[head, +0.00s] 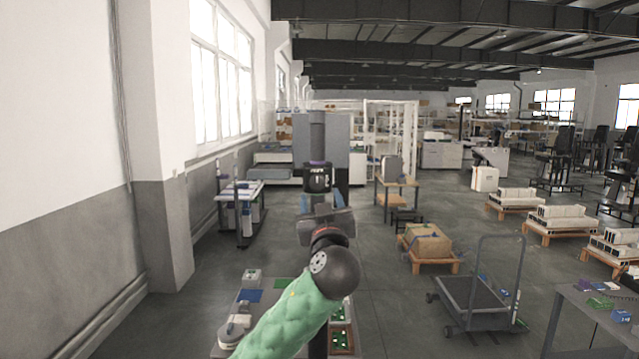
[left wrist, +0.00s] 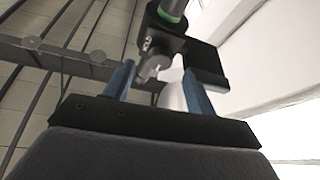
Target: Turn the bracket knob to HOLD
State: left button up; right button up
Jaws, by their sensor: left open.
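A dark upright column (head: 317,132) stands ahead of me in the head view. In the left wrist view the black bracket (left wrist: 165,42) carries a grey metallic knob (left wrist: 152,66), with a green ring above. My left gripper (head: 321,201) is just below the bracket in the head view. In the left wrist view its blue fingers (left wrist: 158,72) are open on either side of the knob, apart from it as far as I can tell. The knob's setting is not readable. My right gripper is out of view.
A low table (head: 235,312) with blue and green patches and small parts lies under my left arm. A flat cart (head: 472,296) and a pallet with a carton (head: 428,240) stand to the right. A wall pillar (head: 160,150) is at the left. Grey floor is free between.

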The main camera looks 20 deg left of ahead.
aim_at(318, 186)
pick_arm(q)
jog(key=p+x, duration=0.2)
jog(key=x, duration=0.1)
jog(key=shift+w+a+r, duration=0.1)
jog(key=shift+w+r, duration=0.2)
jog(key=shift+w+a+r+p, duration=0.1)
jog(key=shift+w+a+p, duration=0.15)
jog(key=shift+w+p, duration=0.25)
jog(key=shift+w, duration=0.1)
